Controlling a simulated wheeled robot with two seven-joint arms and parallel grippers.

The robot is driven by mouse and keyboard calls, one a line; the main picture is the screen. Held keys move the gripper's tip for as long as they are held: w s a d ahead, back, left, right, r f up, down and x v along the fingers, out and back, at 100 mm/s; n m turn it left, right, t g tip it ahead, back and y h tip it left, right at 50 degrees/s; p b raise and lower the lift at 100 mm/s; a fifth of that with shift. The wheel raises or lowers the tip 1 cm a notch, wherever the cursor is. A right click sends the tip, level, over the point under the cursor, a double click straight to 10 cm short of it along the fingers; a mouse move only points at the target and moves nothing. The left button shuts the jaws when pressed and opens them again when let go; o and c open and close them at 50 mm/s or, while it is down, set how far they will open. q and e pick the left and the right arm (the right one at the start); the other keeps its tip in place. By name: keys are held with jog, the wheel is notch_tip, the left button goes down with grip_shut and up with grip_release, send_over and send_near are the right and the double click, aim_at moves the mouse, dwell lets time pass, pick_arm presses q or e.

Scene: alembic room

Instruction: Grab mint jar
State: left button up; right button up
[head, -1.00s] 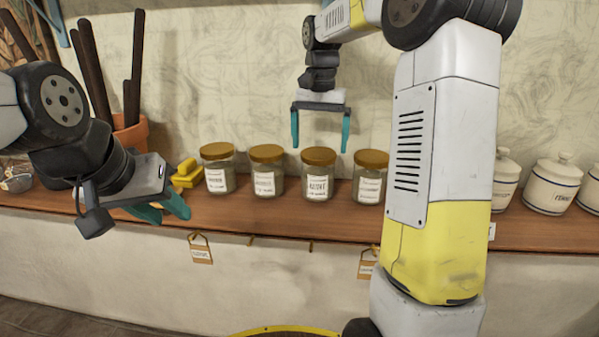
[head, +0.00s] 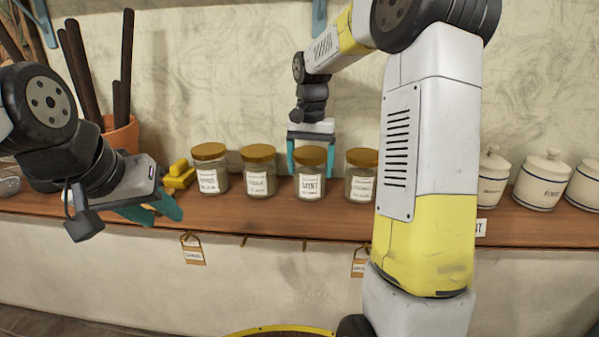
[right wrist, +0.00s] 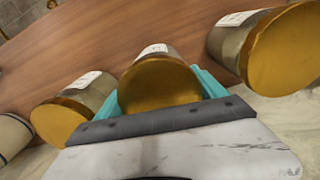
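The mint jar (head: 310,186) is a glass jar with a gold lid and a label reading MINT, upright on the wooden shelf. My right gripper (head: 311,165) is above it, pointing down, with its teal fingers on either side of the lid and upper jar. In the right wrist view the jar's gold lid (right wrist: 158,84) lies between the fingers. The fingers look open around it; I cannot tell whether they touch it. My left gripper (head: 157,210) is at the left in front of the shelf, its two fingers apart and empty.
Similar gold-lidded jars stand close by: one on the right (head: 361,176) and two on the left (head: 259,172) (head: 210,170). White canisters (head: 541,182) stand further right. A yellow object (head: 179,176) and a terracotta pot (head: 122,134) are at the left. Tags hang below the shelf edge (head: 270,224).

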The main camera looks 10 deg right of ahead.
jog(key=c, duration=1)
jog(key=shift+o, duration=0.2)
jog(key=shift+r, duration=0.1)
